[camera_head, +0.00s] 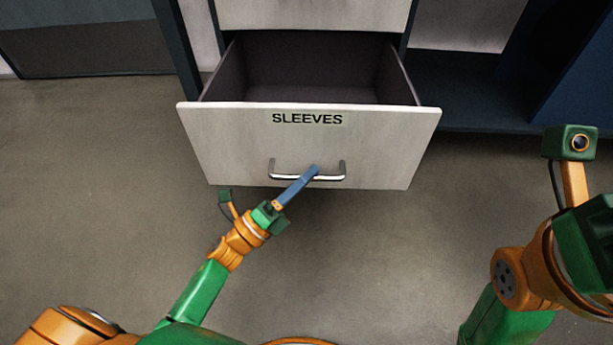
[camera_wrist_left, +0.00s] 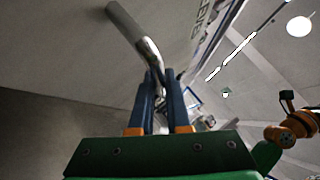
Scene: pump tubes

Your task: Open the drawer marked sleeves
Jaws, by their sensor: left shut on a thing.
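The drawer marked SLEEVES (camera_head: 230,140) has a pale front and stands well out of its cabinet; its dark inside (camera_head: 310,70) looks empty. A metal bar handle (camera_head: 284,176) runs across the lower part of the front. My left gripper (camera_head: 315,170) is shut on the handle, right of its middle. In the left wrist view the blue fingers (camera_wrist_left: 160,85) close around the handle (camera_wrist_left: 130,30). At the right edge of the head view my right arm shows, but its fingertips are out of view.
Another pale drawer front (camera_head: 310,14) sits directly above, at the top edge. A dark open shelf (camera_head: 465,90) lies to the right and a dark cabinet (camera_head: 85,50) to the left. The grey floor (camera_head: 90,180) in front is clear.

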